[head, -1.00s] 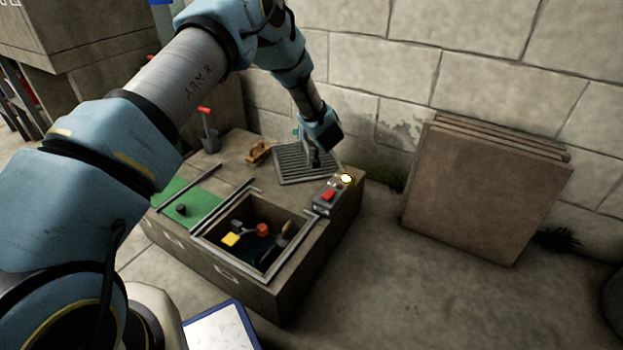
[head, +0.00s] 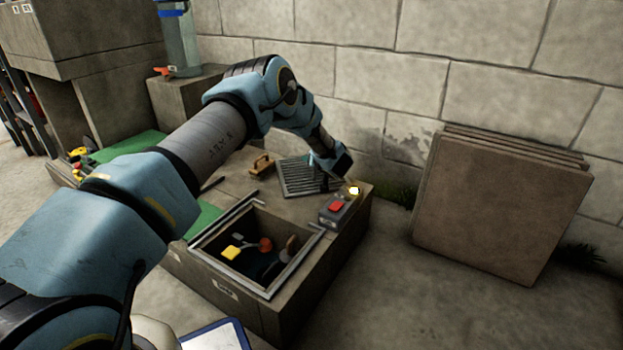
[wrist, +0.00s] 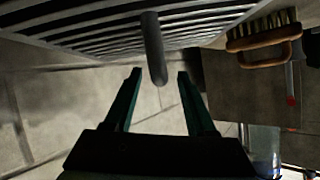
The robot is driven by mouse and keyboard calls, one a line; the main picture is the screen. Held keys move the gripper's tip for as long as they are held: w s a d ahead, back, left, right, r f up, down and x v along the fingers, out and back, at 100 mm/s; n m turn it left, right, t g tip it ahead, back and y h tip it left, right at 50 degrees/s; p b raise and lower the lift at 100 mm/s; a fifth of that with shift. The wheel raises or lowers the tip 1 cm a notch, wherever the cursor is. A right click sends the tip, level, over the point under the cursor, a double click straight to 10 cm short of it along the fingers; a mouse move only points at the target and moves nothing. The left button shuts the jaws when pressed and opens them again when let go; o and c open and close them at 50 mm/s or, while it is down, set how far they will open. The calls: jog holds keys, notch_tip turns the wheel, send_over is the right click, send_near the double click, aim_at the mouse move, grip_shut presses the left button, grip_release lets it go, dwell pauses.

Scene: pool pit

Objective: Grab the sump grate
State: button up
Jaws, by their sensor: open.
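The sump grate (head: 297,177) is a grey slatted panel on top of the pit block, near the wall in the head view. In the wrist view the grate (wrist: 95,30) fills the top, and a dark rounded handle (wrist: 154,50) sticks out from it. My gripper (wrist: 158,76) is open. Its two fingertips stand to either side of the handle's lower end, with gaps on both sides. In the head view my gripper (head: 325,180) is at the grate's right part, and the wrist hides some of the grate.
An open framed pit (head: 216,262) holds a yellow block and an orange-red item. A control box (head: 338,210) with a red button and lit lamp stands right of the grate. A wooden brush (head: 261,165) lies left of it; slabs (head: 500,210) lean on the wall.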

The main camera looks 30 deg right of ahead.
jog(key=shift+x, duration=1.05)
grip_shut()
dwell(0.5)
jog(key=shift+r, duration=0.1)
